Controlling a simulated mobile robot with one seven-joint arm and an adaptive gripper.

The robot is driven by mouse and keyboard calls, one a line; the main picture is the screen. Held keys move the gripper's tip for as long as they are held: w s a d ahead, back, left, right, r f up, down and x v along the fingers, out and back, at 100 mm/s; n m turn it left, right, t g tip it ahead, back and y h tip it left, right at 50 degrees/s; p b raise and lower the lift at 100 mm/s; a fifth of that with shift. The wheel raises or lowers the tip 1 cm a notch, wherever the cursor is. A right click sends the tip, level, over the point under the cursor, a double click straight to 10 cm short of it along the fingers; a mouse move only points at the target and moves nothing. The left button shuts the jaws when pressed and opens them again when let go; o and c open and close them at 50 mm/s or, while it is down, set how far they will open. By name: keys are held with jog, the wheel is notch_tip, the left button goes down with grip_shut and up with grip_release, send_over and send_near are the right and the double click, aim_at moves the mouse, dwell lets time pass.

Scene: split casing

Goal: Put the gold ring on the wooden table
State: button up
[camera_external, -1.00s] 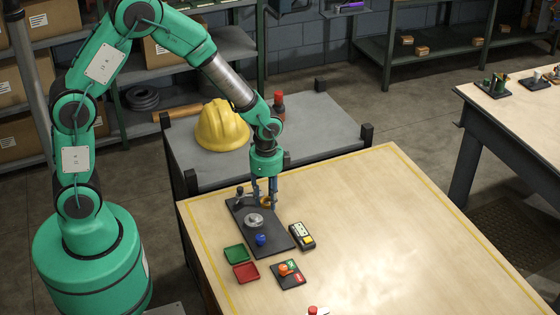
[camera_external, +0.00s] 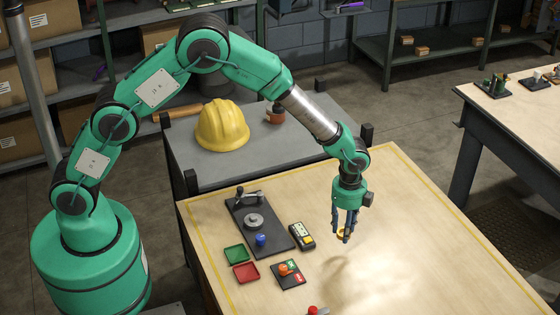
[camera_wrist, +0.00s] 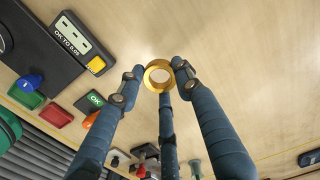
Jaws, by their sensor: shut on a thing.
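The gold ring (camera_wrist: 148,82) is between the fingertips of my gripper (camera_wrist: 158,80) in the wrist view. My gripper (camera_external: 345,236) is shut on the ring, which shows as a small gold spot (camera_external: 341,233) in the external view. The fingers point down over a clear part of the wooden table (camera_external: 400,220), to the right of the dark plate. I cannot tell whether the ring touches the table or is a little above it.
A dark plate (camera_external: 273,238) with a grey disc and a blue knob lies to the left. Near it are a black meter box (camera_external: 302,236), a green tray (camera_external: 236,254), a red tray (camera_external: 246,272) and a button pad (camera_external: 288,276). The table's right side is clear.

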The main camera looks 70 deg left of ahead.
jog(key=shift+m, duration=0.8)
jog(key=d, duration=0.2)
jog(key=w+d, duration=0.1)
jog(key=d, duration=0.1)
jog(key=w+d+f, duration=0.1)
jog(key=d, duration=0.1)
jog(key=shift+w+d+f, duration=0.1)
jog(key=shift+w, duration=0.15)
jog(key=shift+w, duration=0.1)
jog(key=p, duration=0.1)
send_over(406, 256)
jog(key=shift+w+f, duration=0.1)
jog(key=shift+f, duration=0.65)
jog(key=shift+f, duration=1.75)
jog(key=shift+f, duration=0.1)
jog(key=o, duration=1.2)
